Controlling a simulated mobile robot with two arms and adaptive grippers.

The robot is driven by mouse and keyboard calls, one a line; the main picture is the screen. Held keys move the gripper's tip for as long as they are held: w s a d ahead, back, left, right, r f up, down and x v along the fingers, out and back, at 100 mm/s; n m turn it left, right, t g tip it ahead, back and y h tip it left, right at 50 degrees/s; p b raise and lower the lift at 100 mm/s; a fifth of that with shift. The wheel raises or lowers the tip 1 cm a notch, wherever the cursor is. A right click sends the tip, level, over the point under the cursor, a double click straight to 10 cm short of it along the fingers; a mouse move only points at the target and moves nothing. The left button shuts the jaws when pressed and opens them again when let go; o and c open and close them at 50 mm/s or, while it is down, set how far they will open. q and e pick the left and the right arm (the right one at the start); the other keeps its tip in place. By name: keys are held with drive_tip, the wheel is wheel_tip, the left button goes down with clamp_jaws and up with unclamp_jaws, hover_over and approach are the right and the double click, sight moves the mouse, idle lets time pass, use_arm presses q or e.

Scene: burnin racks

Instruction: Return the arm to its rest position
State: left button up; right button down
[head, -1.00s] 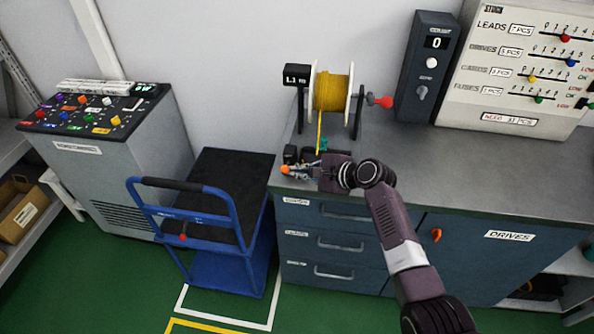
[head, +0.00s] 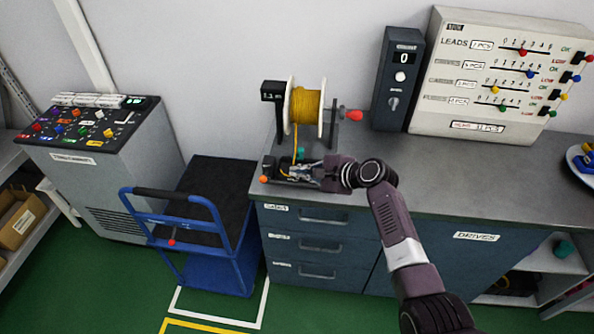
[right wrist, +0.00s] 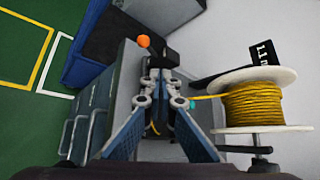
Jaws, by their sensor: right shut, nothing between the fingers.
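My right gripper (head: 300,172) is over the left end of the grey workbench (head: 440,165), in front of the yellow cable spool (head: 307,106). In the right wrist view its fingers (right wrist: 160,95) point at a dark block with an orange knob (right wrist: 144,41). The fingers are shut and hold nothing. The yellow cable runs from the spool down to the block behind the fingers, which partly hide it. The right arm (head: 395,225) reaches in from the bottom right. My left gripper is not in view.
A blue cart (head: 205,215) stands left of the bench. A grey console (head: 95,150) is further left. A counter box (head: 397,80) and a stock board (head: 495,75) stand at the back of the bench. A plate (head: 582,165) is at the right edge. The bench middle is clear.

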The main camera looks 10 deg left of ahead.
drive_tip(key=s+d+f+n+g+h+b, duration=0.15)
drive_tip(key=s+d+f, duration=0.4)
drive_tip(key=f, duration=0.75)
drive_tip(key=s+d+f+n+h+b, duration=0.3)
drive_tip(key=s+f, duration=0.4)
drive_tip(key=f, duration=0.6)
drive_tip(key=s+d+f+n+h+b, duration=0.15)
drive_tip(key=s+d+f, duration=0.5)
drive_tip(key=f, duration=0.65)
drive_tip(key=s+d+f+n+g+h+b, duration=0.1)
drive_tip(key=s+d+f, duration=0.4)
drive_tip(key=s, duration=0.8)
drive_tip(key=s+d+f+n+g+h+b, duration=0.1)
drive_tip(key=s+d+f+n+b, duration=0.2)
drive_tip(key=s+f, duration=0.7)
drive_tip(key=s+d+f+n+g+h+b, duration=0.1)
drive_tip(key=s+d+f+n, duration=0.6)
drive_tip(key=s, duration=1)
drive_tip(key=shift+s+f+g+h+b, duration=0.35)
drive_tip(key=shift+s+g+h+b, duration=0.1)
drive_tip(key=shift+b, duration=0.4)
